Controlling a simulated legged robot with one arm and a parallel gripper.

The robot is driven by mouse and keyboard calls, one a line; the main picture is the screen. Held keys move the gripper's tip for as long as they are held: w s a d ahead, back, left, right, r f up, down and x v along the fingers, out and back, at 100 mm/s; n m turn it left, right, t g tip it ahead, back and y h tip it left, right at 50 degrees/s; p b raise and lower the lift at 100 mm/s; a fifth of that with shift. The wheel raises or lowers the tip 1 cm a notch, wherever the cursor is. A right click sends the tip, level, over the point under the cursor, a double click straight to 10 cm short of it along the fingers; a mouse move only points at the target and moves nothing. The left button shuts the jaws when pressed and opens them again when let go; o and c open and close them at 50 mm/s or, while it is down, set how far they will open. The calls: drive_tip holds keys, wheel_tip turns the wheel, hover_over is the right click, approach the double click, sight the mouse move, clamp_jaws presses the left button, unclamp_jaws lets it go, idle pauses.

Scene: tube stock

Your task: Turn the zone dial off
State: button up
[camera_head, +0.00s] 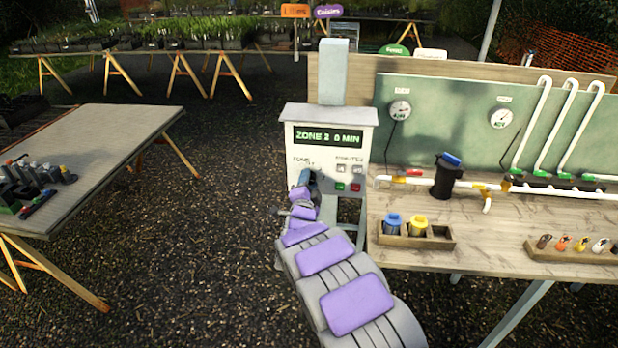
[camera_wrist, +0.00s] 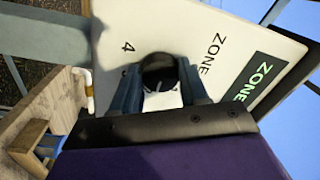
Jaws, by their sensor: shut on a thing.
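The control box (camera_head: 306,119) stands upright on a post to the left of the workbench. Its green display (camera_head: 328,137) reads "ZONE 2 0 MIN". My gripper (camera_head: 308,176) is at the zone dial on the lower left of the box face. The wrist view shows the dark round dial (camera_wrist: 159,72) between my two fingers, which are shut on it. A "4" and the word "ZONE" are printed on the panel beside it.
Small buttons (camera_head: 341,187) sit to the right of the dial on the box. The workbench (camera_head: 480,231) with pipes and a wooden tray (camera_head: 404,241) is to the right. Another table (camera_head: 95,135) stands at left, with gravel floor (camera_head: 210,200) between.

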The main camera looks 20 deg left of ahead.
drive_tip(key=shift+s+d+f+n+g+y+p, duration=0.1)
drive_tip(key=shift+n+g+y+p, duration=0.15)
drive_tip(key=shift+n+p, duration=3.2)
drive_tip(key=shift+f+n+g+y+p, duration=0.25)
drive_tip(key=shift+n+p, duration=0.65)
drive_tip(key=shift+n, duration=4.95)
drive_tip(key=shift+r+h, duration=0.15)
drive_tip(key=shift+h, duration=0.15)
drive_tip(key=o, duration=1)
drive_tip(key=shift+a, duration=0.2)
drive_tip(key=shift+o, duration=0.2)
drive_tip(key=shift+d+r, duration=0.1)
drive_tip(key=shift+d, duration=0.05)
